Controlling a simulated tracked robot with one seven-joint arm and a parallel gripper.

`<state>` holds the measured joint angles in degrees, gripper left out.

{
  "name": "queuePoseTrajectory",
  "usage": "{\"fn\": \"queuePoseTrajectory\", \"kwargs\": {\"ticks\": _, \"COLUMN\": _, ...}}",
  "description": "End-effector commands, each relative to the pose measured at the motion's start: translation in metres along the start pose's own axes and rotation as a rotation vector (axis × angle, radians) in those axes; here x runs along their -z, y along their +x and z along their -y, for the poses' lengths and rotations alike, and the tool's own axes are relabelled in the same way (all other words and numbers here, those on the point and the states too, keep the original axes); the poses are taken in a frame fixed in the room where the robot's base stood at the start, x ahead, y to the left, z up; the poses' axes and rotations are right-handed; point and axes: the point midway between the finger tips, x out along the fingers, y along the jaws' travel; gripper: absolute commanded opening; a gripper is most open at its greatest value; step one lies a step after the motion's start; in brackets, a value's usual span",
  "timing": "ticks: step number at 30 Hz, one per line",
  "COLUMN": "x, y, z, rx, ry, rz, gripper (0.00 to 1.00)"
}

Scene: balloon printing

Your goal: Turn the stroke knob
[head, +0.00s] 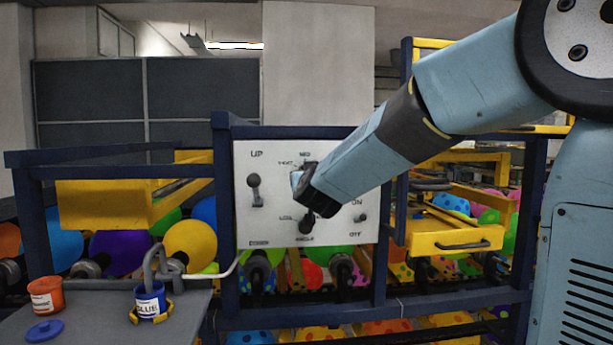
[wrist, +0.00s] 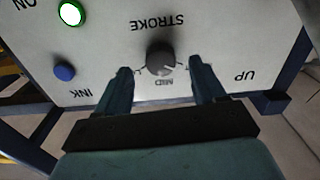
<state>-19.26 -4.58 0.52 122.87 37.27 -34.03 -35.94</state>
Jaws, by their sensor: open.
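The stroke knob (wrist: 160,58) is a dark round knob on a white panel (head: 340,232). In the wrist view the panel appears upside down, with STROKE printed above the knob and MID below. A small pale mark shows near the knob's lower right. My gripper (wrist: 163,84) is open, one finger to each side of the knob, with gaps visible between fingers and knob. In the head view my gripper (head: 300,188) is in front of the panel's middle and hides part of it; I cannot clearly tell the knob from the dark fingers there.
A black lever (head: 255,190) is on the panel's left, under UP. A lit green light (wrist: 71,13) and a blue button (wrist: 63,72) are on its other side. Dark blue frame posts (head: 226,220) flank the panel. A yellow drawer (head: 455,241) stands to the right.

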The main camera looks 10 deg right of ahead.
Motion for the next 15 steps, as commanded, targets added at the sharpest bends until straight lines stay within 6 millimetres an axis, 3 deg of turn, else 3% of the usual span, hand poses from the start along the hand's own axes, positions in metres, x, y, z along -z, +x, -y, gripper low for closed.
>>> {"fn": "queuePoseTrajectory", "kwargs": {"ticks": 6, "x": 0.000, "y": 0.025, "z": 0.001, "rx": 0.001, "ry": -0.001, "rz": 0.000, "gripper": 0.69}}
{"fn": "queuePoseTrajectory", "kwargs": {"ticks": 15, "x": 0.001, "y": 0.033, "z": 0.000, "rx": 0.000, "ry": 0.001, "rz": -0.001, "gripper": 0.69}}
